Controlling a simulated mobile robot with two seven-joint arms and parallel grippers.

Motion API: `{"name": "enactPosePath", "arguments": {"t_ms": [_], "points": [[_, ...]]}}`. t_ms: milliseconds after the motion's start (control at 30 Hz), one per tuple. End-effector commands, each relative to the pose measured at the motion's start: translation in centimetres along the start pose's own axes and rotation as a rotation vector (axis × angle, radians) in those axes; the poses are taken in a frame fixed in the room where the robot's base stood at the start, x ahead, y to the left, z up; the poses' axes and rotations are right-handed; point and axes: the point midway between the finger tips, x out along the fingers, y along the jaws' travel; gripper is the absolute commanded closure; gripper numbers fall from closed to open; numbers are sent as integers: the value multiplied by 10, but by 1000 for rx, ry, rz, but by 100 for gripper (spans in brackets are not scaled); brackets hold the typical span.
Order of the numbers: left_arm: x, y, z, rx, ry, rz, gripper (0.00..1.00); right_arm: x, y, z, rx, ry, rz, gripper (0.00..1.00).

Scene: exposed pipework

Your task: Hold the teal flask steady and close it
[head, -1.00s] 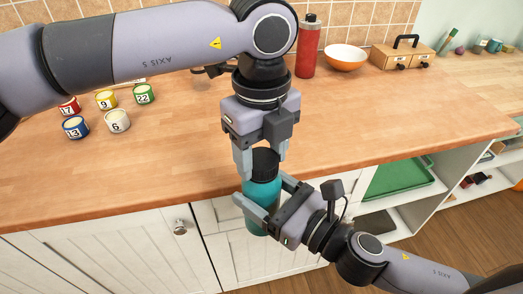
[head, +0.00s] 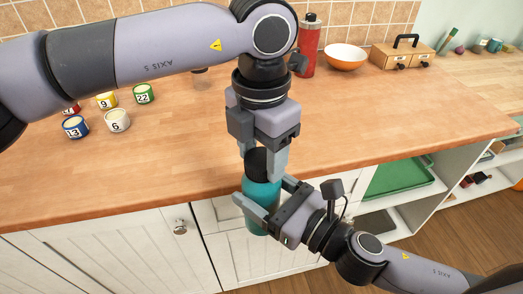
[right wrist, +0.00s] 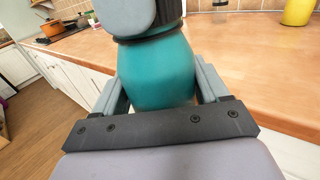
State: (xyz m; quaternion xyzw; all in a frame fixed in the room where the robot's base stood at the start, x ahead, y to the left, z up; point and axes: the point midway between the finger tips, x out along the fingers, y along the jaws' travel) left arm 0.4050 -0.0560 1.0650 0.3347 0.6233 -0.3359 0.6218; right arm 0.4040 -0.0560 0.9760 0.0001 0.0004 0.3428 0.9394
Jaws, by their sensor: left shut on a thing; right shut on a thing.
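The teal flask (head: 258,222) is upright in front of the counter's front edge, in the air. My right gripper (head: 262,193) is shut on its body from the right and front. In the right wrist view the flask (right wrist: 158,75) fills the space between the right gripper's fingers. The black lid (head: 257,162) is at the top of the flask, and my left gripper (head: 262,157) is shut on it from above. The left gripper hides part of the lid. A dark rim shows at the flask's neck in the right wrist view; I cannot tell how tight the lid is.
The wooden counter (head: 190,150) lies behind the flask, with white cabinets (head: 120,245) below. Several numbered pots, including a white one (head: 117,120), stand at left. A red bottle (head: 308,50), an orange bowl (head: 345,57) and a wooden box (head: 402,54) stand at the back.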

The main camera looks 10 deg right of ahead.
Motion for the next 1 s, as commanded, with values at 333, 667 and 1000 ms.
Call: {"name": "enactPosePath", "arguments": {"t_ms": [333, 667, 1000], "points": [[0, 1, 0, 556, -1, 3, 81, 0, 1, 2, -1, -4, 3, 100], [0, 1, 0, 1084, 0, 3, 81, 0, 1, 2, -1, -4, 3, 100], [0, 1, 0, 1525, 1, 3, 81, 0, 1, 2, -1, -4, 4, 100]]}}
